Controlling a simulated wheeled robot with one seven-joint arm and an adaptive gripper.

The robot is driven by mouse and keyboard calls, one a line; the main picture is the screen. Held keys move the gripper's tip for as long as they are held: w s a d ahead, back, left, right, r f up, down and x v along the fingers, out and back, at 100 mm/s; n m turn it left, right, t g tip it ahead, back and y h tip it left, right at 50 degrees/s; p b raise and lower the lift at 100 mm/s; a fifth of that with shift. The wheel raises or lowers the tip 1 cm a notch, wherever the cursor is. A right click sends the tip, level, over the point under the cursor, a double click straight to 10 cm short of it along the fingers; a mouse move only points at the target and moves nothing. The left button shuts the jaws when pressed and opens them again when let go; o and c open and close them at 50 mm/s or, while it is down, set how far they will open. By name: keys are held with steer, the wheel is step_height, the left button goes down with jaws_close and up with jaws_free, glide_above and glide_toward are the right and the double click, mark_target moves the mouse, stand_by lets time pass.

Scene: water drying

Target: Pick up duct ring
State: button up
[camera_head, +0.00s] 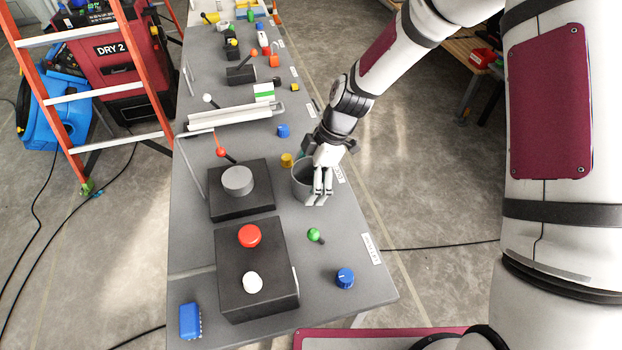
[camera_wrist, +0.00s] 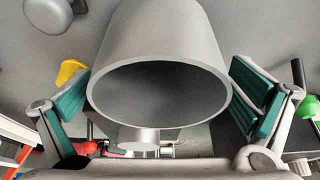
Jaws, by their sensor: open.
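The duct ring (camera_head: 300,190) is a grey hollow cylinder standing on the grey table near its right edge. In the wrist view the duct ring (camera_wrist: 160,35) fills the upper middle, with its open rim facing the camera. My gripper (camera_head: 321,193) is at the duct ring and partly hides it in the head view. In the wrist view my gripper (camera_wrist: 162,95) is open, with one green-padded finger on each side of the ring. Small gaps seem to show between the pads and the ring wall.
A yellow knob (camera_head: 287,160) stands close behind the ring. A black box with a grey round button (camera_head: 237,180) is to the left. A green-tipped lever (camera_head: 314,235) and a blue knob (camera_head: 345,278) are nearer the front. Bare table lies between them.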

steer(key=shift+a+f, duration=0.15)
steer(key=shift+f, duration=0.2)
steer(key=shift+c, duration=0.2)
steer(key=c, duration=1.2)
